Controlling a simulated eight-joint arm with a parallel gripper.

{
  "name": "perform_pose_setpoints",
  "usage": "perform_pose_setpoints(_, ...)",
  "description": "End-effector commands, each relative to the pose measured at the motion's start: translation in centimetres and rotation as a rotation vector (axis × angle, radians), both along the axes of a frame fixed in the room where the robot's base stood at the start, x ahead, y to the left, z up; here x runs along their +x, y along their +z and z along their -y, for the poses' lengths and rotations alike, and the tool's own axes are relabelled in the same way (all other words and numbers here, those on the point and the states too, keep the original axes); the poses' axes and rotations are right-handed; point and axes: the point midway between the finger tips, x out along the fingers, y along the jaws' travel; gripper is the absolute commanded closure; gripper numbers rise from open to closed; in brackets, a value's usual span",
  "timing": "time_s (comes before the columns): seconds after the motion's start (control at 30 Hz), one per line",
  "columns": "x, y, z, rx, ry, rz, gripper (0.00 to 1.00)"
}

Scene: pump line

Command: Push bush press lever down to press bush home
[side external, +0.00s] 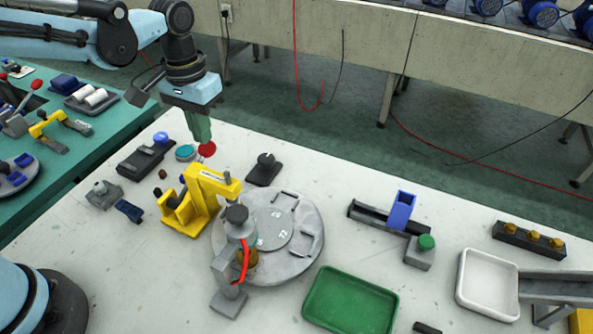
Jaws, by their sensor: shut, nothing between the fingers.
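The yellow press (198,203) stands on the white table, left of the round grey turntable (290,262). A red knob (207,149) shows behind the press's top and looks like the end of its lever; the lever's arm is mostly hidden. My gripper (204,142) has green fingers, is shut and empty, and points down right at the red knob. I cannot tell whether the fingertips touch the knob or are just behind it. No bush can be made out in the press.
A grey clamp with a red handle (242,262) stands at the turntable's front. A black block (264,170) lies behind the turntable. A green tray (350,300), blue bin (401,211) and white tray (487,284) are to the right. Small parts crowd the left.

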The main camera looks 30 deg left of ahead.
Motion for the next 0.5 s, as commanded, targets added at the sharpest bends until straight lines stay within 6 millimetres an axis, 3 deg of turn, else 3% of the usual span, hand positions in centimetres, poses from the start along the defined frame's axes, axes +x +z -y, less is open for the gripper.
perform_pose_setpoints(0.5,0.0,-1.1,0.0,0.0,0.0,0.0,1.0)
